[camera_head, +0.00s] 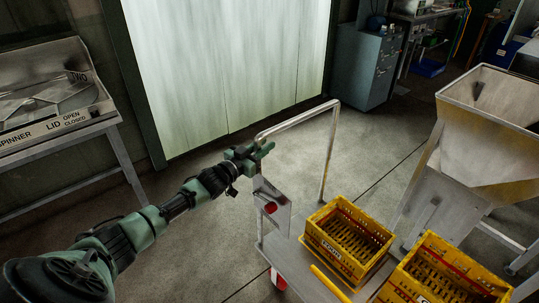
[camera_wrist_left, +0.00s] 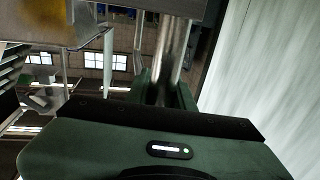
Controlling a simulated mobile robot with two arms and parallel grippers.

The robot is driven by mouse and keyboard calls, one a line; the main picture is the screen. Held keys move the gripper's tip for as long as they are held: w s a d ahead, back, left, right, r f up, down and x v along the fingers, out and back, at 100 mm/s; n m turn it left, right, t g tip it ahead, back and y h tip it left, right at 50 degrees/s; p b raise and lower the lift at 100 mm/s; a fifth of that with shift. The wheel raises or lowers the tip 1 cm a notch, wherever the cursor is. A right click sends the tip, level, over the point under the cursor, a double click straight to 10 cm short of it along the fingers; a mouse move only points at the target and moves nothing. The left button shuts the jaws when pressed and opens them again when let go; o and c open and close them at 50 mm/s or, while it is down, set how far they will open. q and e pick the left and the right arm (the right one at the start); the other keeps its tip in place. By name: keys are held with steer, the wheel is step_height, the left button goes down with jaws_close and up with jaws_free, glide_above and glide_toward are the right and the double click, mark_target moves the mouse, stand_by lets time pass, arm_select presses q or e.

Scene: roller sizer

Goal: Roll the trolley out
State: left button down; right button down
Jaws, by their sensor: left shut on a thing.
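The trolley (camera_head: 286,254) is a grey flat platform with a tall bent-tube push handle (camera_head: 331,150). Its near edge shows a red and white wheel (camera_head: 277,279), and a plate with a red mark (camera_head: 272,206) is fixed on the handle's near post. My left gripper (camera_head: 262,150) is shut on the trolley handle near its near top corner. In the left wrist view the metal tube (camera_wrist_left: 172,55) runs up from between the fingers. Two yellow crates (camera_head: 347,240) (camera_head: 440,272) stand on the platform. My right gripper is not in view.
A steel hopper (camera_head: 490,125) stands close at the right of the trolley. A grey cabinet (camera_head: 365,68) is at the back, beside a pale door (camera_head: 225,60). A spinner table (camera_head: 60,150) stands at left. Floor between the table and trolley is clear.

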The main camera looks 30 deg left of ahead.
arm_select(q)
steer(key=shift+w+a, duration=0.1)
steer(key=shift+a, duration=0.2)
steer(key=c, duration=1.2)
jaws_free()
steer(key=shift+s, duration=0.2)
steer(key=s+a, duration=0.1)
steer(key=s, duration=0.6)
steer(key=shift+s, duration=0.25)
